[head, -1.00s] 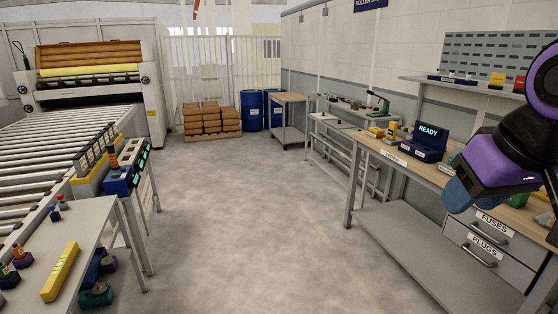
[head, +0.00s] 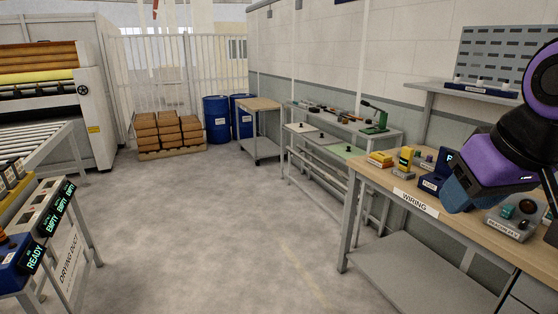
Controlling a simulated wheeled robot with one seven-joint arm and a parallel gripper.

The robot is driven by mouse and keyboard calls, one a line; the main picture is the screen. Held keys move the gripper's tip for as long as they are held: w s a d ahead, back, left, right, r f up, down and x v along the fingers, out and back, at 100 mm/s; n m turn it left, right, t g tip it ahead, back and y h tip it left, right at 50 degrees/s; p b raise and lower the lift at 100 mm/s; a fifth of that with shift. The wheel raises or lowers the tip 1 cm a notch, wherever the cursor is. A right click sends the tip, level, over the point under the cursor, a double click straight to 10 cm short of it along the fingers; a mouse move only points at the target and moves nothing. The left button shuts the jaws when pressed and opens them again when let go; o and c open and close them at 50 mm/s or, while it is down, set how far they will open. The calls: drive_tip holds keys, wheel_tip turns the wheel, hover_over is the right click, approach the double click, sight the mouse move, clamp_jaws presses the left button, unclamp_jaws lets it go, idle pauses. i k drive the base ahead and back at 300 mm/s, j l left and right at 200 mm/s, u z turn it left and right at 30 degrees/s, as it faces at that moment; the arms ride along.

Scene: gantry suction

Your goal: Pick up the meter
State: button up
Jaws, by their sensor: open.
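An upright yellow device with a dark face (head: 405,158), which looks like the meter, stands in a small grey holder on the wooden-topped workbench (head: 372,177). It is near the bench's left end, behind the WIRING label. My gripper (head: 457,194) is the blue end below the purple wrist, at the right of the head view. It is open, with nothing seen in it, and appears right of the yellow device and apart from it. It partly covers a dark blue box with a lit screen (head: 432,184).
The floor (head: 230,225) before the bench is clear.

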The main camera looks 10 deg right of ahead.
sight(407, 152)
drive_tip(key=i+j, duration=0.1)
drive_tip(key=i, duration=1.15)
drive_tip(key=i+l+z, duration=0.1)
drive_tip(key=i+z, duration=0.45)
drive_tip(key=z, duration=0.2)
drive_tip(key=i+z, duration=0.55)
